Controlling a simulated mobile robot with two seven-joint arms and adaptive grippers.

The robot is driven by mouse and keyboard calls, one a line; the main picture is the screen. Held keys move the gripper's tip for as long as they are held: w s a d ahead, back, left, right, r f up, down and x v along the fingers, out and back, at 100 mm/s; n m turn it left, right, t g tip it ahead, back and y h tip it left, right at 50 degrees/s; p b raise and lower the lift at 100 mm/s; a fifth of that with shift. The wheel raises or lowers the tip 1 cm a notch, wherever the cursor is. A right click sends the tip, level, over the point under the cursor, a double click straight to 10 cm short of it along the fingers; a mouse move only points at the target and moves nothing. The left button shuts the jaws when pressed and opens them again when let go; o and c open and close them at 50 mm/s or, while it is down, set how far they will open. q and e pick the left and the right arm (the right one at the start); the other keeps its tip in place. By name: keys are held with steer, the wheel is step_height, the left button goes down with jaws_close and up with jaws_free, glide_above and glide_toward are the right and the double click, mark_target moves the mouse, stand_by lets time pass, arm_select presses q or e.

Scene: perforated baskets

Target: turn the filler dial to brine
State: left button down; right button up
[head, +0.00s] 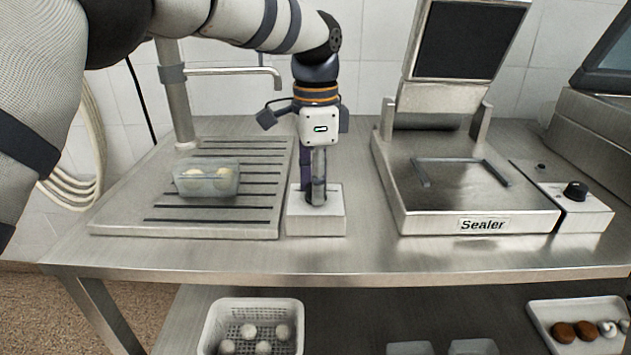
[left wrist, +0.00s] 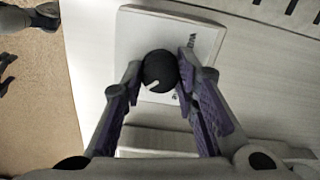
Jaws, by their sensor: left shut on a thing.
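The filler dial (left wrist: 160,66) is a round black knob with a short white pointer mark on a pale control box (left wrist: 135,35). In the left wrist view the mark points toward the lower left of the picture. Lettering on the box is partly hidden and too small to read fully. My left gripper (left wrist: 161,72) is shut on the dial, one finger on each side. In the head view my left gripper (head: 315,188) reaches down onto the control box (head: 316,224), hiding most of the dial. My right gripper is not in view.
Left of the box, a clear tub (head: 207,179) with pale balls stands on the slotted drain tray (head: 120,217) below a spout (head: 235,71). To the right is the open sealer (head: 475,190) with its own black knob (head: 576,191). A white perforated basket (head: 214,335) is on the lower shelf.

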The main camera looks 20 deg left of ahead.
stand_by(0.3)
arm_select(q)
steer(key=c, duration=1.2)
jaws_free()
steer(key=shift+c, duration=0.2)
step_height(320, 180, up, 12)
